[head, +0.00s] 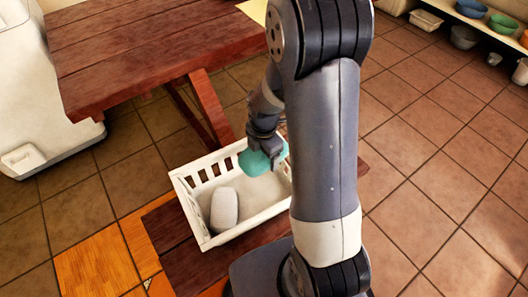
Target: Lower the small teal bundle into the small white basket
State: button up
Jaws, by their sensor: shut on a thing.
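The small teal bundle (254,162) is in my gripper (264,150), which is shut on it. The bundle is held over the back right part of the white basket (203,240). Part of the bundle overlaps the basket's far rim in the picture, and I cannot tell its exact height. The basket has slatted sides and stands on a dark red wooden bench (165,228). A white rolled bundle (224,208) lies inside it at the left. My arm hides the basket's right end.
A red wooden table (120,50) stands behind the basket, with a leg close to its far side. A white appliance (35,90) is at the left. A shelf with several bowls (470,8) is at the top right. Tiled floor lies open at the right.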

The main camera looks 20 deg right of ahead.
jog(key=shift+f+b, duration=5.1)
jog(key=shift+f, duration=1.55)
jog(key=shift+f+b, duration=1.5)
jog(key=shift+f, duration=0.45)
jog(key=o, duration=1.1)
jog(key=shift+c, duration=0.2)
notch_tip(320, 180, up, 11)
jog(key=p, duration=0.3)
jog(key=shift+p, duration=0.35)
jog(key=shift+f, duration=0.1)
